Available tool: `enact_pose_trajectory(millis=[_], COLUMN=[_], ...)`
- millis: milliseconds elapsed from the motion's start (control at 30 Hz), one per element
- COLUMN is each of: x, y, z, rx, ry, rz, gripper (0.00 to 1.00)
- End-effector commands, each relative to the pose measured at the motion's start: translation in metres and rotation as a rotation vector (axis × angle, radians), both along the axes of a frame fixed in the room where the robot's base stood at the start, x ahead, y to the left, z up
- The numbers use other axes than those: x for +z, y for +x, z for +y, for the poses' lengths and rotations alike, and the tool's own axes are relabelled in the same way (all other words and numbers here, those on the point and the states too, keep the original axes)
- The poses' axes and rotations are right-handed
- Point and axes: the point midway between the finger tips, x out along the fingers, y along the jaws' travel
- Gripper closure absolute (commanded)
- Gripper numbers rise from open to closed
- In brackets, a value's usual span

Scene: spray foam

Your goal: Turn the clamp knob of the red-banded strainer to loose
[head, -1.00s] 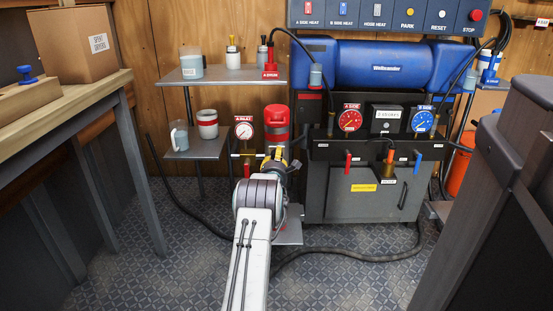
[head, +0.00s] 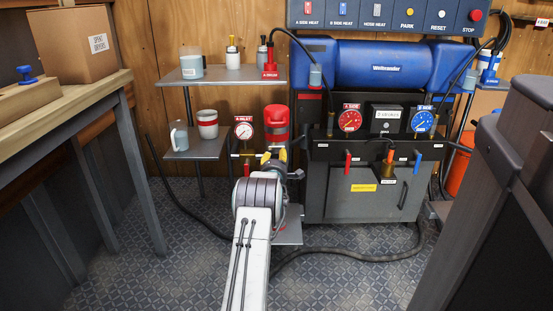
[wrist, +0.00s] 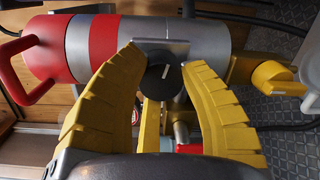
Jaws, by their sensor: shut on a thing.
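The red-banded strainer (wrist: 95,48) lies across the top of the wrist view, with a red cap and handle at the left and a grey body. It also shows in the head view (head: 277,122), upright behind my gripper. Its dark round clamp knob (wrist: 160,84) has a white mark pointing nearly up in the wrist view. My gripper (wrist: 162,60) has its yellow fingers on both sides of the knob and is shut on it. In the head view my gripper (head: 272,159) hides the knob and the strainer's lower part.
A yellow knob (wrist: 275,77) with a white mark sits right of the strainer in the wrist view. A white-faced gauge (head: 243,131) stands left of the strainer. The shelf (head: 196,150) with mugs is further left. The grey machine (head: 362,190) stands close on the right.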

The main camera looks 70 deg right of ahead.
Motion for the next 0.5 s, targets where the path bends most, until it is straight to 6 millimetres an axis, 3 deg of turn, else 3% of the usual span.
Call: enact_pose_trajectory(millis=[433,467,500], x=[0.0016,0.0016,0.0016], y=[0.0038,0.0038,0.0039], z=[0.0006,0.0006,0.0006], rx=[0.005,0.005,0.005], ry=[0.001,0.001,0.001], rz=[-0.012,-0.012,-0.012], gripper=[0.94,0.6,0.56])
